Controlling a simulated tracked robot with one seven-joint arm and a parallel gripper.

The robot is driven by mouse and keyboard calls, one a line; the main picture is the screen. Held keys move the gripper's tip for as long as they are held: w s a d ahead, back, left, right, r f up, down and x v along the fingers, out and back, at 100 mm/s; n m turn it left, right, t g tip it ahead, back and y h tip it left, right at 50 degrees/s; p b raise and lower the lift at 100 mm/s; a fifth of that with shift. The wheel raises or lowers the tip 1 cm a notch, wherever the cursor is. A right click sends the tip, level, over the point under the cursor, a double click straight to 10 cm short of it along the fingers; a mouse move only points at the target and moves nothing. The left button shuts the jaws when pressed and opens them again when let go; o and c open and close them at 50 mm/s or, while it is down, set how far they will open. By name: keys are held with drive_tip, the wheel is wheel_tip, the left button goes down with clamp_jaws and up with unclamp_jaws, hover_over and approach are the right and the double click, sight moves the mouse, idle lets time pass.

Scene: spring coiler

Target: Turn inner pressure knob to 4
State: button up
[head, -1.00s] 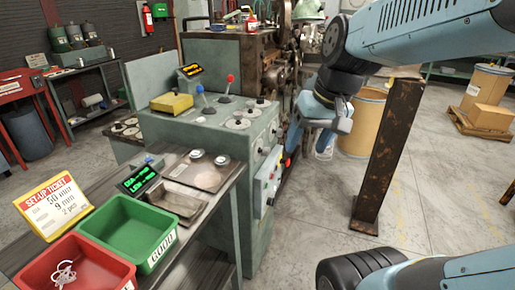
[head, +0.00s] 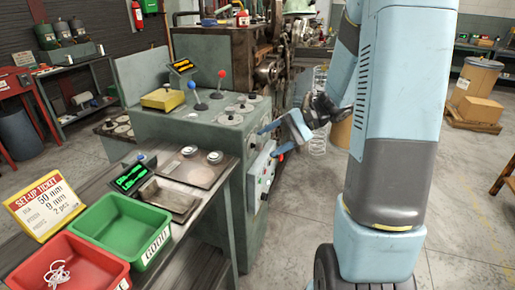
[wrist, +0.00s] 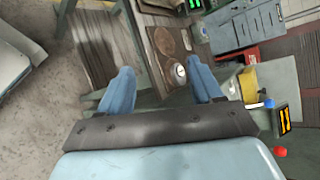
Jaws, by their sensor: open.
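The grey-green coiler console (head: 190,135) stands at centre in the head view. Round dials with dark knobs (head: 229,118) sit on its top right. More small knobs (head: 251,145) are on its right-hand side face, above a pale control box (head: 262,175). I cannot tell which is the inner pressure knob, and no scale number is readable. My gripper (head: 268,141) is open beside that side face, its blue fingers pointing at it and partly covering it. I cannot tell whether they touch. The wrist view shows both fingers apart (wrist: 163,86), nothing between them held.
My arm covers the right of the head view. A bench with a green bin (head: 120,228), a red bin (head: 75,262) and a set-up ticket (head: 46,204) stands at front left. A wire coil (head: 319,110) and a tan drum (head: 341,130) stand behind my gripper.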

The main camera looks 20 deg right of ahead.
drive_tip(key=w+d+f+m+t+y, duration=0.3)
drive_tip(key=w+d+f+m+t, duration=0.15)
drive_tip(key=w+f, duration=0.2)
drive_tip(key=m+t+h, duration=0.1)
drive_tip(key=m+t, duration=0.3)
drive_tip(key=t, duration=0.2)
approach(262, 148)
drive_tip(key=shift+n+g, duration=0.25)
drive_tip(key=x, duration=1.1)
drive_tip(key=shift+r, duration=0.35)
drive_tip(key=shift+a, duration=0.15)
drive_tip(key=c, duration=1.1)
